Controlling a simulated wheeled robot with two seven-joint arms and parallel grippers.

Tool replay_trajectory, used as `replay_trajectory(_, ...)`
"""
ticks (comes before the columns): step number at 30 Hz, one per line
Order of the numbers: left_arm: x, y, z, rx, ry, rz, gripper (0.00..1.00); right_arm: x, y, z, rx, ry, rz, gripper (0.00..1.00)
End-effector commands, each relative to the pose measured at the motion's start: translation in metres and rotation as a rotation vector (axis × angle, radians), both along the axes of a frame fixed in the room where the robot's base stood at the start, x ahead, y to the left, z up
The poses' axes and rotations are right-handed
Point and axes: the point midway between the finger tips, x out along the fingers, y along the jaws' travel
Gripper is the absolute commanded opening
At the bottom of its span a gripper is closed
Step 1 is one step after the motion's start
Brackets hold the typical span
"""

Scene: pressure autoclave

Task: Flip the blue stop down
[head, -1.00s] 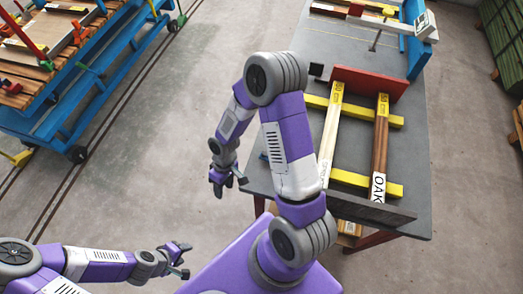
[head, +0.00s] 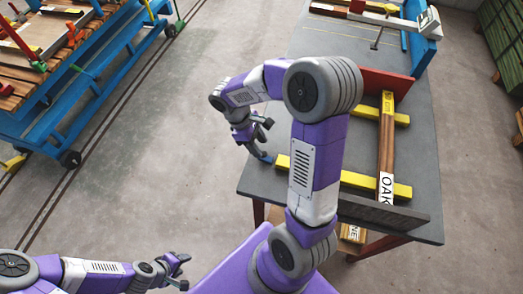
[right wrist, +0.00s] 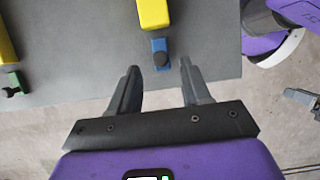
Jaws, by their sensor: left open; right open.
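The blue stop (right wrist: 159,47) sits on the grey table at the end of a yellow bar (right wrist: 154,12), with a dark round knob on it. In the head view the blue stop (head: 264,157) shows as a small blue patch at the table's left edge. My right gripper (right wrist: 157,88) is open and empty, and the stop appears just beyond its fingertips, between their lines. In the head view my right gripper (head: 262,133) is close to the stop. My left gripper (head: 184,270) is open and empty at the lower left, away from the table.
A green stop (right wrist: 14,84) with a dark knob sits by another yellow bar at left in the wrist view. An oak-labelled board (head: 386,150) crosses the yellow bars by a red block (head: 385,83). A blue cart (head: 60,130) stands at left, across clear floor.

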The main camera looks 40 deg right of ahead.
Motion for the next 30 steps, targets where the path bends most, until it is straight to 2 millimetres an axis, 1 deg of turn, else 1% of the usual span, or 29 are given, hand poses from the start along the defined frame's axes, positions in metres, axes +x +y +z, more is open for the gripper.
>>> replay_trajectory(1,0.0,0.0,-0.005,0.0,0.0,0.0,0.48,-0.003,-0.002,-0.01,0.001,0.003,-0.001,0.47)
replay_trajectory(6,0.0,0.0,-0.01,0.0,0.0,0.0,0.48,-0.009,-0.005,-0.026,0.001,0.0,0.0,0.47)
replay_trajectory(9,0.0,0.0,-0.011,0.0,0.0,0.0,0.48,-0.01,-0.006,-0.029,0.001,0.001,0.001,0.47)
replay_trajectory(16,0.0,0.0,-0.01,0.0,0.0,0.0,0.48,-0.01,-0.006,-0.029,0.001,0.001,0.001,0.47)
replay_trajectory(17,0.0,0.0,-0.01,0.0,0.0,0.0,0.48,-0.01,-0.006,-0.029,0.001,0.001,0.001,0.46)
replay_trajectory(24,0.0,0.0,-0.01,0.0,0.0,0.0,0.48,-0.01,-0.006,-0.029,0.001,0.0,0.0,0.09)
replay_trajectory(26,0.0,0.0,-0.01,0.0,0.0,0.0,0.48,-0.01,-0.006,-0.029,0.001,0.0,0.0,0.0)
replay_trajectory(30,0.0,0.0,-0.01,0.0,0.0,0.0,0.48,-0.01,-0.005,-0.029,-0.001,0.004,0.001,0.0)
